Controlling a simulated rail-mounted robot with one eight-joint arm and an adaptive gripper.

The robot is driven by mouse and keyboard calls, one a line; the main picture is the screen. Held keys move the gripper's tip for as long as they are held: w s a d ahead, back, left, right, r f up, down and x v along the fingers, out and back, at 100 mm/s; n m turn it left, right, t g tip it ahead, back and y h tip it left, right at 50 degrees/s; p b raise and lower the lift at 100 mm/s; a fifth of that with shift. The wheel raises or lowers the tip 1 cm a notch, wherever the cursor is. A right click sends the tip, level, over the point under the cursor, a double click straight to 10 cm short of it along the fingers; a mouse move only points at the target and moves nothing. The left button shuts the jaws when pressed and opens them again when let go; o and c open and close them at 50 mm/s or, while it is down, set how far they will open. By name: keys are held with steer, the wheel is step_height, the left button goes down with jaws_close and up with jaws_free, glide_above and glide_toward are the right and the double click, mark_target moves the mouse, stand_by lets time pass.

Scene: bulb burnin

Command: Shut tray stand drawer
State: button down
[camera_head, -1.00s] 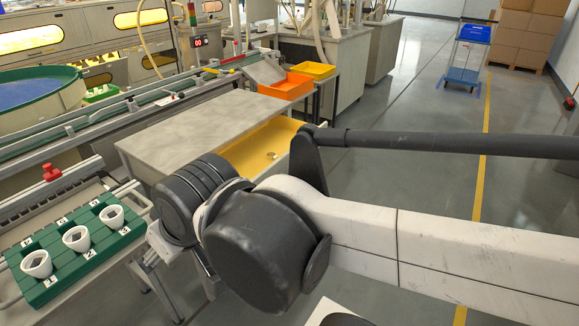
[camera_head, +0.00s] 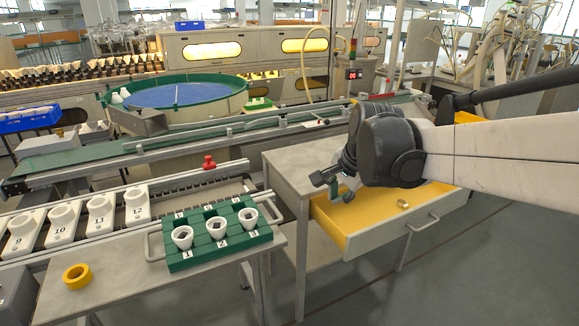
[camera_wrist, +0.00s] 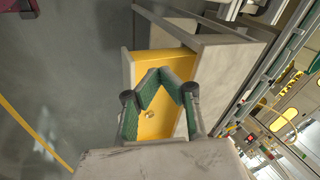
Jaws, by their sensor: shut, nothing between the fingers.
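The drawer (camera_head: 372,236) of the grey-topped stand (camera_head: 300,160) is pulled out. Its inside is yellow, its front panel is pale grey, and a bar handle (camera_head: 424,222) is on the front. A small tan ring (camera_head: 403,204) lies in the drawer. My gripper (camera_head: 337,190) appears over the left part of the drawer, partly hidden by my arm. In the wrist view, its green-padded fingers (camera_wrist: 163,75) meet at the tips, shut and empty, in front of the yellow drawer (camera_wrist: 150,122). I cannot tell whether they touch it.
A conveyor (camera_head: 200,150) runs behind. The floor (camera_head: 470,270) in front of the drawer is clear.

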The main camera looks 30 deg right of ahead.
steer(key=w+d+f+m, duration=0.1)
steer(key=w+d+m, duration=0.2)
steer(key=d+m, duration=0.55)
steer(key=m+p, duration=0.2)
steer(key=m, duration=1.1)
glide_toward(419, 224)
steer(key=shift+n+g+y, duration=0.25)
steer(key=shift+g+y, duration=0.15)
steer(key=b+x, duration=0.1)
steer(key=x, duration=0.2)
steer(key=b+x, duration=0.1)
steer(key=shift+w+d+f+b, duration=0.25)
steer(key=shift+w+d+b, duration=0.05)
steer(key=shift+w+d, duration=0.1)
